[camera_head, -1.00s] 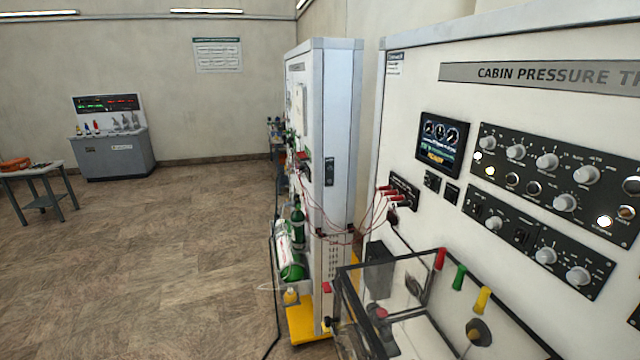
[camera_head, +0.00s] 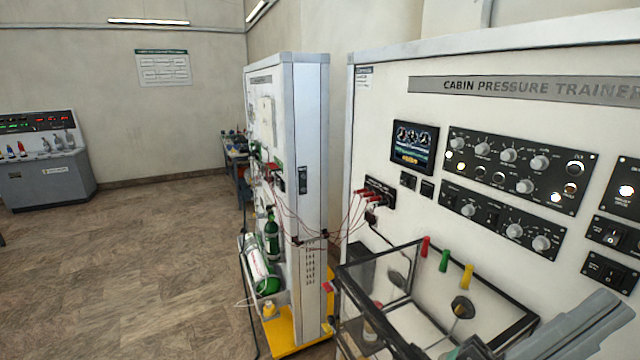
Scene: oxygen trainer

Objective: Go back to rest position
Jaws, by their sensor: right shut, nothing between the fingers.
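My right arm comes in from the lower right corner, in front of the cabin pressure trainer. My right gripper (camera_head: 470,348) is at the bottom edge, partly cut off, by the front of the clear-walled box; it is shut and holds nothing. My left gripper is not in view. The cabin pressure trainer (camera_head: 390,95) is a white panel with a small lit screen (camera_head: 415,146), rows of knobs and several lit lamps. Red leads run from its socket block (camera_head: 379,192) to the oxygen trainer cabinet (camera_head: 306,120) on its left.
The clear box (camera_head: 378,262) with a dark frame juts out below the panel, with red, green and yellow tabs on it. A grey console (camera_head: 45,180) is at far left. The floor (camera_head: 130,270) between is clear.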

